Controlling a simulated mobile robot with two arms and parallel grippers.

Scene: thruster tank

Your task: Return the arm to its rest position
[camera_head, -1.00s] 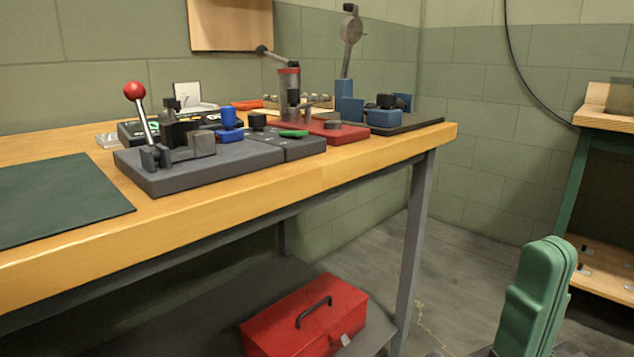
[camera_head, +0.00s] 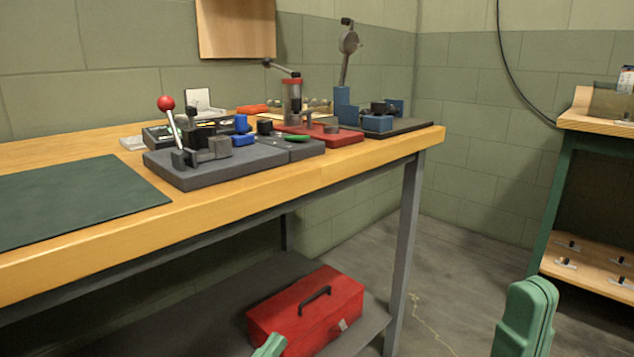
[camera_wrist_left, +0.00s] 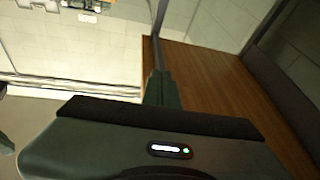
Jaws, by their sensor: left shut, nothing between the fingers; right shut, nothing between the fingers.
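My left gripper (camera_head: 270,346) shows only as a small green tip at the bottom edge of the head view, in front of the red toolbox. In the left wrist view its green fingers (camera_wrist_left: 157,88) are together with nothing between them, above the dark gripper body. My right gripper (camera_head: 525,318) stands upright at the bottom right of the head view, green, shut and empty, over the floor. Most of both arms is outside the head view.
A wooden workbench (camera_head: 60,263) bears a green mat (camera_head: 75,198), a grey fixture with a red-knobbed lever (camera_head: 166,103) and other devices. The red toolbox (camera_head: 285,318) sits on the lower shelf (camera_head: 190,325). Another bench (camera_head: 590,123) stands right. Floor (camera_head: 450,265) between them is clear.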

